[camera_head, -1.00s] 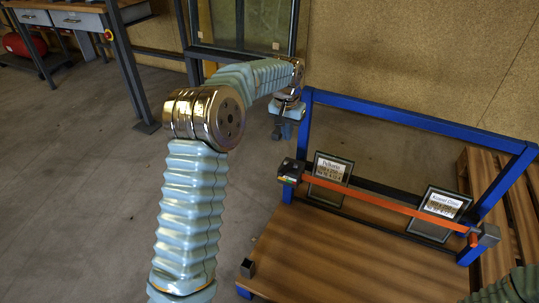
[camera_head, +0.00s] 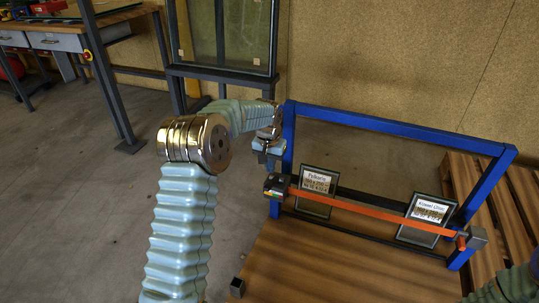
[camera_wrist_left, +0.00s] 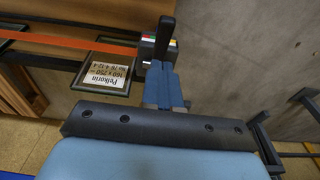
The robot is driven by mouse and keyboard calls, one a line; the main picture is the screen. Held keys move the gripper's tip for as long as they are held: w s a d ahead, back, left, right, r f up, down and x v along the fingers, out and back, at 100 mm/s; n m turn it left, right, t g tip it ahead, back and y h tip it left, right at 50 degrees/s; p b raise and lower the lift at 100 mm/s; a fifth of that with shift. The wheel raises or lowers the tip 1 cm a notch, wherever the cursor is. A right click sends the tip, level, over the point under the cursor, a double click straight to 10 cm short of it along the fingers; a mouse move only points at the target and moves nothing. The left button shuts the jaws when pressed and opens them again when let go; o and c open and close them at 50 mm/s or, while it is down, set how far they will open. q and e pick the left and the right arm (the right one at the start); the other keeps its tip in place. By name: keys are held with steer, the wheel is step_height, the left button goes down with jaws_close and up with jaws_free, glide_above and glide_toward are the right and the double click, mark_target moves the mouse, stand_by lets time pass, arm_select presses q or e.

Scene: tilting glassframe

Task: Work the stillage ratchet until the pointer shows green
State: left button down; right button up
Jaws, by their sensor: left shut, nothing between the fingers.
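The ratchet (camera_head: 277,186) is a dark box at the left end of the orange strap (camera_head: 370,212), on the blue stillage (camera_head: 400,125). In the left wrist view the ratchet box (camera_wrist_left: 147,54) shows a small coloured strip, and a black lever (camera_wrist_left: 166,34) stands beside it. The pointer is too small to read. My left gripper (camera_head: 269,166) hangs just above the ratchet. In the left wrist view its blue fingers (camera_wrist_left: 167,70) are together and empty, close to the lever; I cannot tell whether they touch it. My right gripper is out of view.
Two labelled glass frames, one left (camera_head: 318,190) and one right (camera_head: 427,218), stand behind the strap above the wooden deck (camera_head: 330,270). A pallet (camera_head: 515,195) is at right. A glazed rack (camera_head: 225,40) and a workbench (camera_head: 70,30) are behind. The floor at left is clear.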

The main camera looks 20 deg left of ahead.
mark_target(269, 185)
arm_select(q)
steer(key=shift+s+f, duration=0.25)
steer(key=shift+f, duration=0.45)
steer(key=shift+s+f, duration=0.3)
steer(key=shift+f, duration=0.4)
steer(key=shift+s+f, duration=0.25)
steer(key=shift+f, duration=0.45)
steer(key=shift+s+f+b, duration=0.1)
steer(key=shift+f+b, duration=0.2)
steer(key=shift+b, duration=0.5)
steer(key=s+f+t+b, duration=0.1)
steer(key=f+t+b, duration=0.1)
steer(key=b, duration=0.3)
steer(key=s+f+t+b, duration=0.1)
steer(key=b, duration=0.4)
steer(key=shift+s+d+f+t, duration=0.1)
steer(key=shift+d+f+t, duration=0.05)
steer(key=shift+f+t, duration=0.25)
steer(key=shift+s+f+b, duration=0.5)
steer(key=shift+f+b, duration=0.2)
steer(key=shift+f, duration=0.2)
